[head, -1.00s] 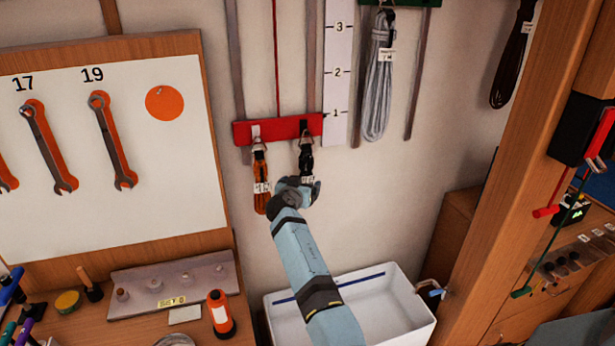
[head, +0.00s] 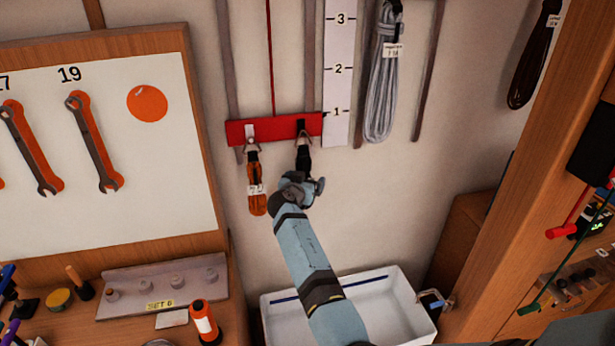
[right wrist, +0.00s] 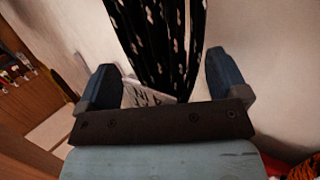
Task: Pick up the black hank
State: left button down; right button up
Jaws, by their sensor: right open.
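The black hank (head: 303,160) hangs from the right hook of the red rail (head: 275,129) on the wall. Its lower part is hidden behind my right gripper (head: 305,184) in the head view. In the right wrist view the black hank with pale flecks (right wrist: 160,35) hangs between the two fingers of my right gripper (right wrist: 168,80), with bare space on both sides. A white tag (right wrist: 148,93) shows at its left. The right gripper is open. My left gripper is in neither view.
An orange hank (head: 257,190) hangs just left of the black one. A grey hank (head: 383,85) and a dark brown hank (head: 530,60) hang further right. A white bin (head: 395,300) stands below. A wooden post (head: 545,170) rises at right.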

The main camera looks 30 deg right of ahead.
jog(key=shift+a, duration=0.1)
jog(key=shift+c, duration=0.4)
jog(key=c, duration=1.1)
jog(key=shift+r, duration=0.1)
jog(key=shift+r, duration=0.15)
